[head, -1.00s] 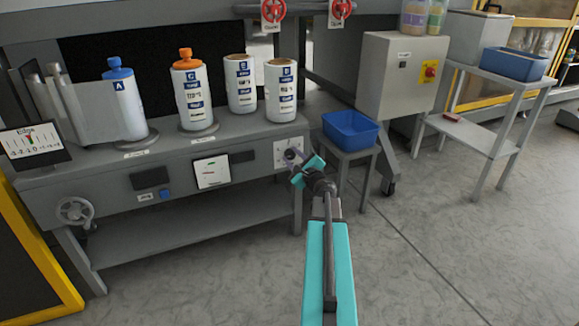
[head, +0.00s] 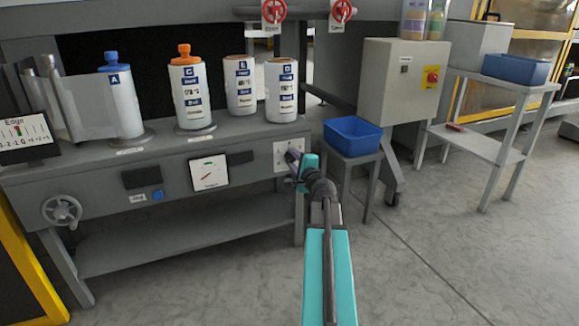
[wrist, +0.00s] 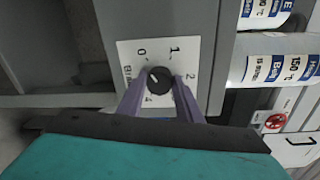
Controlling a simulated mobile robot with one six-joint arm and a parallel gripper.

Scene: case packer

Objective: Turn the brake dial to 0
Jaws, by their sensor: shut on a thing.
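The brake dial (wrist: 158,80) is a round black knob on a white plate (wrist: 126,58) marked 0, 1, 2 and 4 in the wrist view. Its pale pointer mark points up and left, roughly toward the 0. My gripper (wrist: 159,90) has its two purple fingers shut on the knob, one on each side. The 3 on the plate is not visible behind a finger. In the head view my gripper (head: 293,161) is at the white dial plate (head: 280,158), at the right end of the grey machine front, and hides the knob.
The grey bench (head: 100,176) carries several white rolls or cylinders. A blue bin (head: 352,135) on a small stand is close to the right of my gripper. Open floor lies in front.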

